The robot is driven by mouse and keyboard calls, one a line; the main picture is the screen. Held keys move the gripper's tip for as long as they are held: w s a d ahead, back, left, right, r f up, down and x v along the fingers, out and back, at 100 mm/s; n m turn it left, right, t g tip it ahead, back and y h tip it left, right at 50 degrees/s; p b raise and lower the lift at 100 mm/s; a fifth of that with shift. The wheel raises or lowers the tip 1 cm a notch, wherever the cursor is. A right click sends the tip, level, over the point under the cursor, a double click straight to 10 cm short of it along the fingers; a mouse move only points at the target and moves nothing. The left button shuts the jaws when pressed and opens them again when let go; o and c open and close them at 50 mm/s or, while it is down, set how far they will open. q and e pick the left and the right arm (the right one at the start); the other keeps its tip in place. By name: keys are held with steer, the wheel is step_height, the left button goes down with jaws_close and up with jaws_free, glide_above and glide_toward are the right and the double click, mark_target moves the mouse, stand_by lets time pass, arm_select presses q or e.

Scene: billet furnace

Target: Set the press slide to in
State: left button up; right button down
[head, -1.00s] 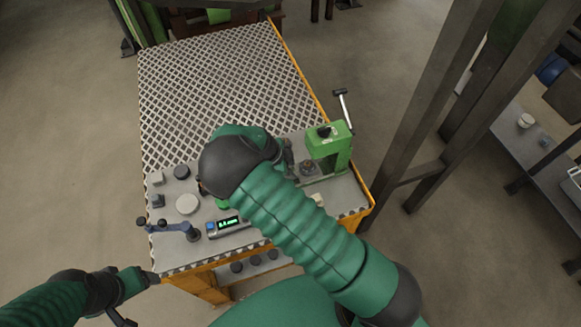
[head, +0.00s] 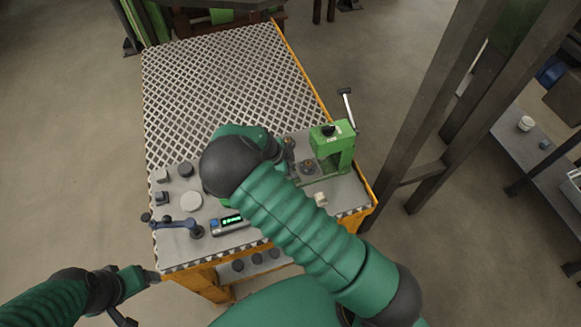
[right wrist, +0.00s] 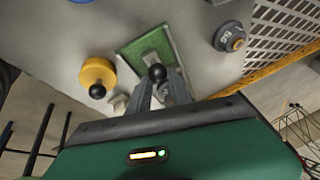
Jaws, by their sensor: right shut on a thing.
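The green press (head: 333,143) with a lever stands at the right side of the bench (head: 225,85). My right arm crosses the bench, and my right gripper (head: 277,152) is left of the press, mostly hidden by my own wrist. In the right wrist view, my right gripper (right wrist: 159,88) is shut at a black ball knob (right wrist: 157,72) in front of a green plate (right wrist: 150,48). I cannot tell whether this knob belongs to the press slide. My left gripper (head: 138,297) is off the bench at lower left; its jaws are unclear.
A yellow round piece with a black knob (right wrist: 98,75) and a grey-blue round piece (right wrist: 229,37) flank the green plate. A digital readout (head: 230,223), a white disc (head: 190,201) and a blue lever arm (head: 175,224) are on the left. The bench's far mesh is clear.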

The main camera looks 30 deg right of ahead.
mark_target(302, 166)
steer(key=shift+w+a+r, duration=0.15)
steer(key=shift+w+r, duration=0.15)
steer(key=shift+w, duration=0.15)
steer(key=shift+d, duration=0.2)
steer(key=shift+s+d, duration=0.2)
steer(key=shift+d, duration=0.6)
steer(key=shift+s+d, duration=0.2)
steer(key=shift+d, duration=0.55)
steer(key=c, duration=1.3)
jaws_free()
steer(key=shift+c, duration=0.2)
steer(key=shift+o, duration=0.8)
steer(key=shift+s+a+f, duration=0.1)
steer(key=shift+a+f, duration=0.05)
steer(key=shift+f, duration=0.05)
steer(key=shift+r, duration=0.1)
